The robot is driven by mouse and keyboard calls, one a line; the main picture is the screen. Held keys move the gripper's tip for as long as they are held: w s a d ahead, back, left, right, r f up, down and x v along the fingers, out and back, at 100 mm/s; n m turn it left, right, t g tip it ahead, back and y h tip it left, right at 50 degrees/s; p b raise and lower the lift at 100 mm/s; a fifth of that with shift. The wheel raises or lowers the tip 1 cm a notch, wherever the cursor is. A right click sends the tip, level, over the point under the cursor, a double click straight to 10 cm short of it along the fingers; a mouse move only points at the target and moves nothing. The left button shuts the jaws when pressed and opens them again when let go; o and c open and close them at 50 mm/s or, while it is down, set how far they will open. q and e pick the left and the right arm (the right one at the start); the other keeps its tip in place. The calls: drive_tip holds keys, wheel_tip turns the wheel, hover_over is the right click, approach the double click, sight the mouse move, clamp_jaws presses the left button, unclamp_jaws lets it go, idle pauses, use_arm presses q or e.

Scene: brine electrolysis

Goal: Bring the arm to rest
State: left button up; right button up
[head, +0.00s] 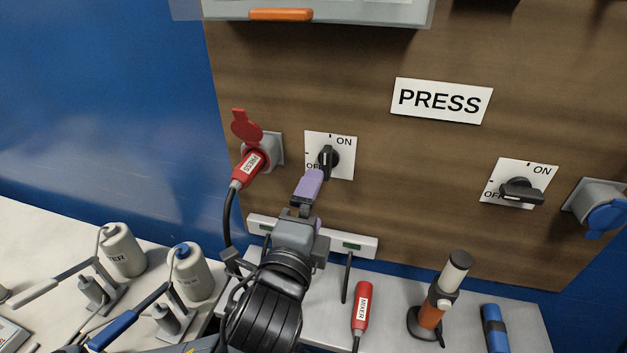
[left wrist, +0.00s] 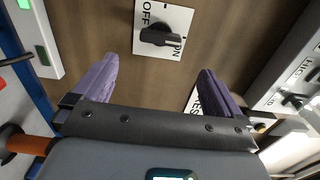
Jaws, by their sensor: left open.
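My left gripper (head: 313,190) is raised in front of the wooden panel, just below the left ON/OFF switch (head: 328,157). Its purple fingers are wide apart and empty in the left wrist view (left wrist: 158,66). The black knob of that switch (left wrist: 160,37) shows beyond the fingertips, apart from them. The knob stands upright in the head view, and its handle points towards ON in the wrist view. My right gripper is not in view.
A red plug (head: 248,168) sits in the left socket, its cable hanging. A second switch (head: 521,191) has a horizontal knob. A red MIXER plug (head: 361,306), an orange-and-grey tool (head: 434,300) and a blue cylinder (head: 495,328) are on the bench. Bottles (head: 193,273) stand left.

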use_arm(q)
drive_tip(key=s+a+f+n+g, duration=0.1)
drive_tip(key=s+f+n+g, duration=0.3)
drive_tip(key=f, duration=1)
drive_tip(key=s+a+f+n+g, duration=0.1)
drive_tip(key=s+a+f+g, duration=0.15)
drive_tip(key=s+f, duration=0.75)
drive_tip(key=s+a+f+n+g+y, duration=0.3)
drive_tip(key=s+a+f+n+g, duration=0.5)
drive_tip(key=s+a+f, duration=0.75)
wheel_tip(320, 180, up, 29)
drive_tip(key=w+n+p, duration=0.1)
drive_tip(key=n+p, duration=0.4)
drive_tip(key=p, duration=2.3)
drive_tip(key=shift+w+a+n+y+p, duration=0.2)
drive_tip(key=shift+a+n+y+p, duration=0.15)
drive_tip(key=shift+n+y+p, duration=0.05)
drive_tip(key=shift+r+t, duration=0.1)
drive_tip(key=shift+t, duration=0.15)
